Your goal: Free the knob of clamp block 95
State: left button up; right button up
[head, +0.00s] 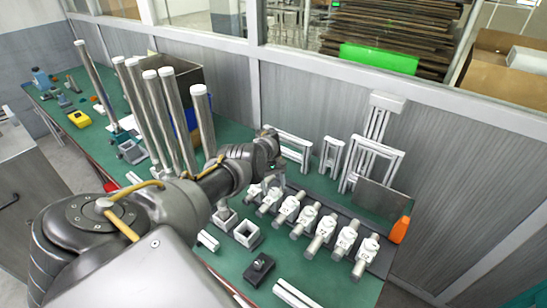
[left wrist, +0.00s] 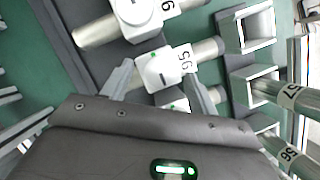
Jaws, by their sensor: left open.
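Clamp block 95 (left wrist: 186,57) is white, with its number upside down in the left wrist view. Its white knob (left wrist: 162,70) has a small green mark. A grey metal bar (left wrist: 208,48) sticks out of the block. My left gripper (left wrist: 160,87) is open, one finger on each side of the lower part of the knob; contact cannot be told. It also shows in the head view (head: 272,188), over the far left end of the row of blocks, where the arm partly hides them. My right gripper is not in view.
A neighbouring clamp block (left wrist: 137,14) lies above block 95, and another (left wrist: 174,104) shows between the fingers. More blocks (head: 322,229) line the dark rail. Square sockets (head: 247,233) stand in front, tall tubes (head: 203,120) at left, an orange bottle (head: 400,230) at right.

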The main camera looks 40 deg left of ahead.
pick_arm(q)
jog(key=shift+r, duration=0.1)
jog(key=v, duration=1)
jog(key=shift+r, duration=0.3)
jog(key=shift+w, duration=0.1)
